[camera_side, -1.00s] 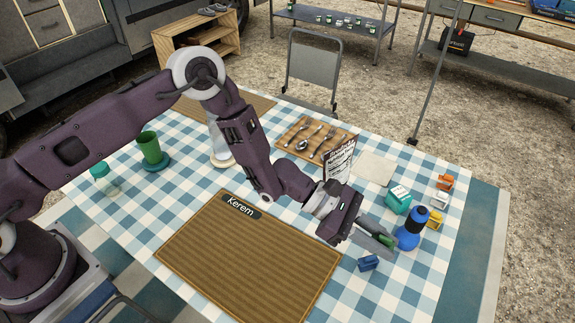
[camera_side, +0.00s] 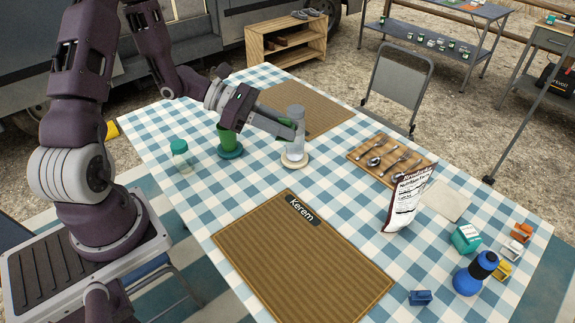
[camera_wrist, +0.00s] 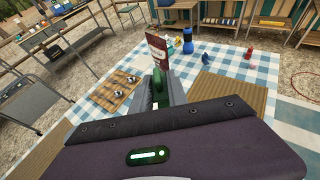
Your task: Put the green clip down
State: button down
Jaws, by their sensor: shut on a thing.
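My gripper (camera_side: 284,128) is over the far left part of the table, shut on the green clip (camera_side: 288,122). In the side view the clip is mostly hidden by the fingers. The wrist view shows the green clip (camera_wrist: 157,84) between my fingers. A clear glass vessel (camera_side: 296,145) stands upright on a round coaster (camera_side: 294,161) right by the fingertips. The fingers overlap it in the side view; I cannot tell whether they touch it. Other clips lie at the right: orange (camera_side: 521,232), white (camera_side: 512,249), yellow (camera_side: 501,270) and blue (camera_side: 420,298).
A green cup (camera_side: 228,139) and a teal-lidded jar (camera_side: 180,155) stand at the left. The "Kerem" placemat (camera_side: 300,260) is empty. A spoon board (camera_side: 357,155), printed packet (camera_side: 407,198), teal box (camera_side: 466,238) and blue bottle (camera_side: 474,275) are rightward.

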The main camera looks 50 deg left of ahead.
notch_tip(320, 180, up, 5)
jog(key=s+a+f+m+g+h, duration=0.1)
jog(key=s+f+m+g, duration=0.4)
jog(key=s+m+g, duration=0.15)
jog(key=s+a+f+m+g, duration=0.1)
jog(key=s+f+m+g, duration=0.45)
jog(key=s+g, duration=0.25)
jog(key=s+a+f+m+g+y, duration=0.2)
jog(key=s+a+m+g+y, duration=0.3)
jog(key=a, duration=0.4)
jog(key=s+a+f+m+g+y, duration=0.2)
jog(key=a+m+y, duration=0.3)
jog(key=a+m, duration=0.3)
jog(key=w+a+r+m+t+y, duration=0.25)
jog(key=a+m+y, duration=0.35)
jog(key=a, duration=0.4)
jog(key=w+a+r+m+t+y, duration=0.25)
jog(key=a+m+y, duration=0.35)
jog(key=a, duration=0.4)
jog(key=w+a+r+m+t+y, duration=0.2)
jog(key=w+a+r+m+t, duration=0.8)
jog(key=w+t, duration=0.35)
jog(key=m, duration=0.1)
send_over(196, 132)
notch_tip(196, 132, down, 24)
jog(key=shift+d+f, duration=0.1)
jog(key=shift+f, duration=3.05)
jog(key=shift+f, duration=0.55)
